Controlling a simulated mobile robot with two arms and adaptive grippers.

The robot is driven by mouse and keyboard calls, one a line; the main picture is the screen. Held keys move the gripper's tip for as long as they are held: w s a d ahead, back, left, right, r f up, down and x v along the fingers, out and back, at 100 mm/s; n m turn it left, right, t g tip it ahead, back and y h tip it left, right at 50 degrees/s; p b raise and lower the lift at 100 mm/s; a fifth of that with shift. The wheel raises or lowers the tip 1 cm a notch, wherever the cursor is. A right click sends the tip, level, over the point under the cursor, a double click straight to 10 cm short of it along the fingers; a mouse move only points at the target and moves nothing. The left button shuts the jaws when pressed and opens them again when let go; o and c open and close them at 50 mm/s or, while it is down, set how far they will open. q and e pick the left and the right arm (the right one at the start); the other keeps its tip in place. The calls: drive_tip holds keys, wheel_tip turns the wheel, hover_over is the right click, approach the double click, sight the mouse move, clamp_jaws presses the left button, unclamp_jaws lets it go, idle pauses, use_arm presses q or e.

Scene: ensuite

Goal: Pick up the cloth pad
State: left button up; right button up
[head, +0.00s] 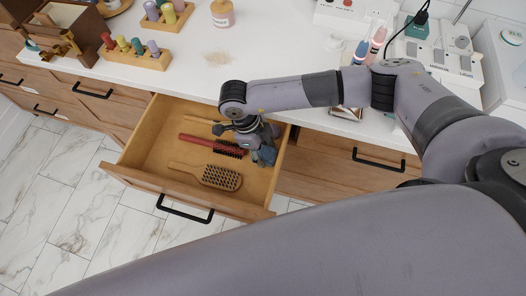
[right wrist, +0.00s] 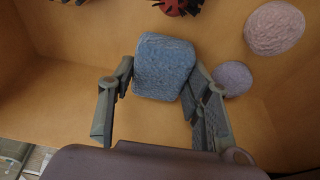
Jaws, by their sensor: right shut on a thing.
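A blue, woven-looking cloth pad (right wrist: 165,66) sits between the two fingers of my right gripper (right wrist: 158,78) in the right wrist view. The fingers touch its left and right sides, so the gripper is shut on it. In the head view my right gripper (head: 258,143) is inside the right end of the open drawer (head: 147,152), and a bit of the blue pad (head: 267,155) shows below the fingers. Whether the pad touches the drawer floor I cannot tell. My left gripper is out of view.
A red round brush (head: 212,145) and a wooden paddle brush (head: 219,177) lie left of my gripper in the drawer. Two round pads, one pinkish (right wrist: 274,28) and one lavender (right wrist: 233,79), lie close by. The countertop (head: 262,60) overhangs behind.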

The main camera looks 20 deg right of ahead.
sight(263, 152)
wheel_tip(263, 152, up, 19)
drive_tip(key=b, duration=0.1)
drive_tip(key=shift+b, duration=0.3)
drive_tip(key=shift+f, duration=0.1)
drive_tip(key=o, duration=0.4)
drive_tip(key=c, duration=0.5)
drive_tip(key=shift+o, duration=0.2)
drive_tip(key=shift+w, duration=0.1)
